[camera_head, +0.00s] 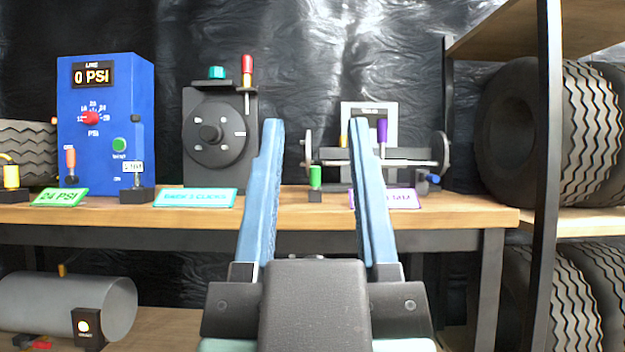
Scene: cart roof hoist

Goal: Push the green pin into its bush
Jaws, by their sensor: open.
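My gripper (315,125) is open in the middle of the view. Its two blue fingers point toward the bench with nothing between their tips that I can see held. A green pin (315,177) stands upright on a small dark block at the bench's front, seen between the fingers. Whether that block is its bush, and how deep the pin sits, I cannot tell. A teal-green knob (217,72) also sits on top of the dark dial stand (213,140), beside a red-handled pin (247,70).
The wooden bench (140,212) carries a blue pressure box (105,120) at left and a dark axle-like fixture (405,157) with a purple handle (382,132) at right. A shelf post (545,150) and tyres (590,130) stand right. A grey tank (60,305) lies below.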

